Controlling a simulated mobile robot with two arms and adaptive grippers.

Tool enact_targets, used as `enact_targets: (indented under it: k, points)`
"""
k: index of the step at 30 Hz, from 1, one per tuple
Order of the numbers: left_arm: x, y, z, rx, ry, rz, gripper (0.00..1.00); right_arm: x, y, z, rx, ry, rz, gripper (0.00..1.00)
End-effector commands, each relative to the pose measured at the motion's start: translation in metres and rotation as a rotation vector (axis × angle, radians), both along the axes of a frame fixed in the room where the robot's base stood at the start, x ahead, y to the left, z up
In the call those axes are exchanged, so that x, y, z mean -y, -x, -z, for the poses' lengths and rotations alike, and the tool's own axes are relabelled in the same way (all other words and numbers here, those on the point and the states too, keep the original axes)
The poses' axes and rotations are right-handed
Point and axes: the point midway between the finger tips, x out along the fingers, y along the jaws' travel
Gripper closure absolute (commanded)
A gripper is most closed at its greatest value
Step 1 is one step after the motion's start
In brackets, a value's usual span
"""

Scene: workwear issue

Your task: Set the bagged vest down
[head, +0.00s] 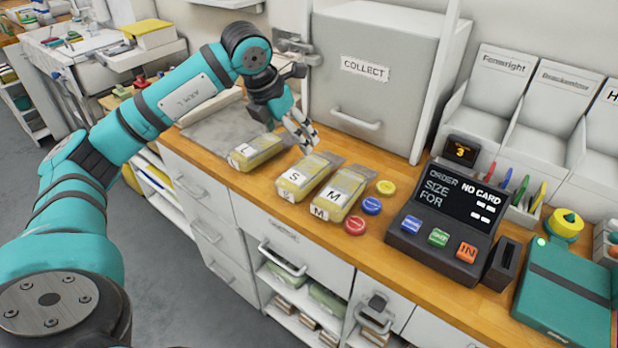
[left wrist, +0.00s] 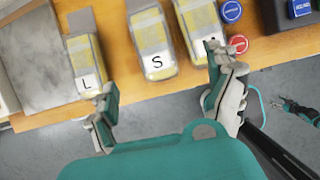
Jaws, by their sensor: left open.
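Three bagged vests lie in a row on the wooden counter, yellow and grey in clear bags with white size labels. They are the L bag (head: 256,152), the S bag (head: 309,177) and the M bag (head: 340,193). My left gripper (head: 304,133) is open and empty, just behind and above the row. In the left wrist view its fingers (left wrist: 166,90) are spread wide, with the L bag (left wrist: 86,62) and S bag (left wrist: 153,45) beyond them. One finger partly hides the M bag (left wrist: 201,30).
A grey COLLECT locker (head: 378,75) stands behind the bags. A grey mat (head: 215,125) lies left of them. Yellow, blue and red discs (head: 372,206) and an order terminal (head: 447,222) are to the right. Drawers and shelves are below the counter's front edge.

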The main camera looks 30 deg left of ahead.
Motion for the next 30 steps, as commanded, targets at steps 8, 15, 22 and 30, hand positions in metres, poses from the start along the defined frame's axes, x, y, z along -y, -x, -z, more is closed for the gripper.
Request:
enact_targets:
  k: [8, 15, 22, 30]
  points:
    - [-0.007, -0.016, 0.032, -0.002, -0.021, -0.02, 0.11, -0.003, 0.0, -0.011, 0.001, -0.004, 0.002, 0.43]
    - [-0.005, -0.036, 0.079, -0.001, -0.019, -0.018, 0.11, -0.003, -0.001, -0.023, 0.002, -0.004, 0.001, 0.43]
    - [-0.004, -0.047, 0.106, 0.003, -0.02, -0.018, 0.11, 0.0, -0.001, -0.028, 0.003, 0.0, -0.001, 0.43]
    - [-0.005, -0.062, 0.127, 0.001, -0.018, -0.019, 0.11, 0.003, -0.002, -0.044, 0.004, 0.003, -0.002, 0.43]
